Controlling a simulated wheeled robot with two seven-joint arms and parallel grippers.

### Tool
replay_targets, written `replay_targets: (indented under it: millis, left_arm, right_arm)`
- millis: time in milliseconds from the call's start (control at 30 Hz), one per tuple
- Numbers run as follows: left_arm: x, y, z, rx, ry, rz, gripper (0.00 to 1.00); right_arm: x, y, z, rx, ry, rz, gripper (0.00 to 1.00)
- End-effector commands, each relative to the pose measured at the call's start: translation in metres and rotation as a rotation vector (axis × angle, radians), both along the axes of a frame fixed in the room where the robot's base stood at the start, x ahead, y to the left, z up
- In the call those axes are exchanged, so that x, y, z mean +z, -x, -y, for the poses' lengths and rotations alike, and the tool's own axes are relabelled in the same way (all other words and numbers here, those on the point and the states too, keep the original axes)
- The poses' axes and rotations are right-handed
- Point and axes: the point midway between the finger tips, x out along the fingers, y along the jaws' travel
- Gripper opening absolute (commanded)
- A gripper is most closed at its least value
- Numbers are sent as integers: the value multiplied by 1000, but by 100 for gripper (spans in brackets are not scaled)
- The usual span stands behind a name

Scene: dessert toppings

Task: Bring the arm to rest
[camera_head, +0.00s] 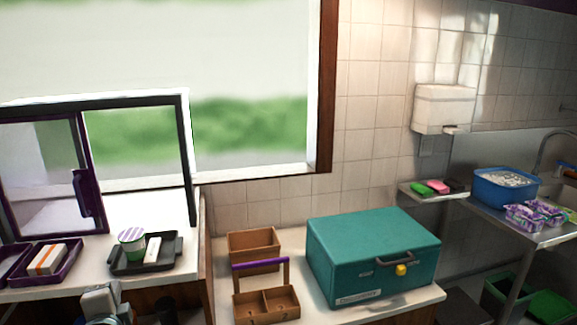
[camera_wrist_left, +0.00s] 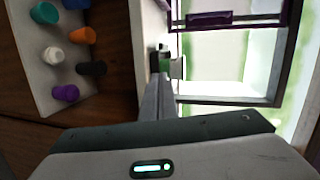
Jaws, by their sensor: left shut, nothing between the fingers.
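My left gripper (camera_head: 102,298) shows at the bottom left of the head view, low in front of the counter with the trays. It is shut and empty. In the left wrist view its grey fingers (camera_wrist_left: 159,95) are together and point up the picture toward the bright glazed cabinet. My right gripper is in neither view.
A teal box (camera_head: 372,255) and wooden caddy (camera_head: 267,304) stand to the right. Coloured pegs (camera_wrist_left: 53,57) stand on a pale board (camera_wrist_left: 38,85).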

Motion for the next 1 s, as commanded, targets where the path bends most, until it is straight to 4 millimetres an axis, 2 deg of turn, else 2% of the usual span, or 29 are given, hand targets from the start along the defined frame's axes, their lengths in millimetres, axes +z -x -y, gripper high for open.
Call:
replay_targets:
  millis: [33,167,200,267,400,500,600,700,1000]
  left_arm:
    - [-22,9,7,0,52,-27,0]
    - [-84,42,29,15,228,-110,0]
    - [-104,55,37,27,291,-138,0]
    - [-133,77,49,50,385,-183,0]
    - [-195,134,79,126,599,-290,0]
    - [-231,180,100,200,745,-363,0]
    - [-256,219,118,274,860,-424,0]
    - [-272,251,132,341,948,-469,0]
    - [-300,324,163,508,1124,-568,0]
  right_arm:
    - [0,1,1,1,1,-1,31]
    - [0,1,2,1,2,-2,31]
    - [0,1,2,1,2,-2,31]
    - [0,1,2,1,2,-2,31]
    - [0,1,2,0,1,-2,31]
    - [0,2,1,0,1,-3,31]
    - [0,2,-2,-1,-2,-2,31]
    - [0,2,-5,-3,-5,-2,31]
    - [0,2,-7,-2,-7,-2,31]
